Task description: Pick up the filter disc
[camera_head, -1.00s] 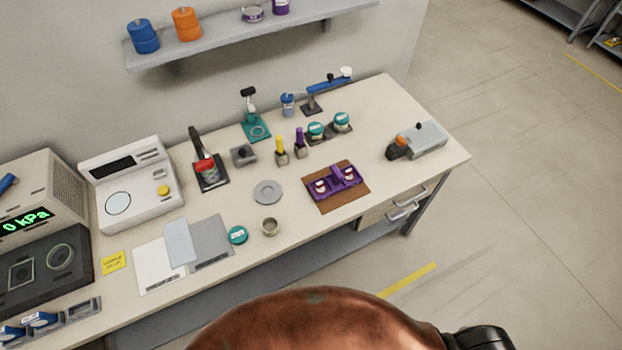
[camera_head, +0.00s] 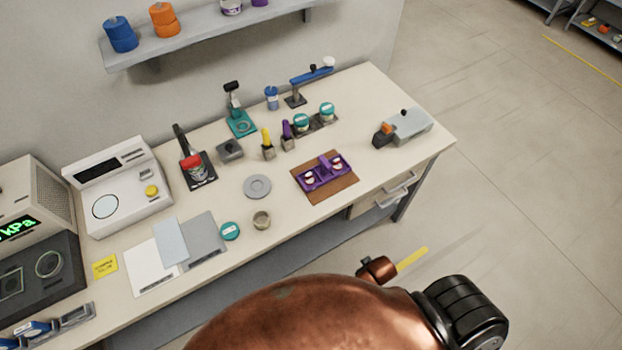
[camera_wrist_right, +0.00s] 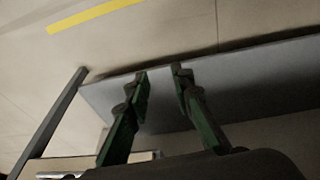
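A flat grey disc (camera_head: 257,187) with a paler round centre lies on the bench top, left of the purple tray (camera_head: 334,176). It is the only loose disc I make out, but I cannot tell for sure that it is the filter disc. My right gripper (camera_wrist_right: 159,73) shows in the right wrist view with its two green-sided fingers apart and nothing between them. It is over the floor by the bench's lower shelf (camera_wrist_right: 245,75), away from the disc. My left gripper is not in view.
An open jar (camera_head: 262,220) and a teal lid (camera_head: 230,231) are near the disc at the front edge. A grey block (camera_head: 230,150) and yellow and purple bottles (camera_head: 288,137) stand behind it. A drawer with handles (camera_head: 395,190) is under the bench's right end.

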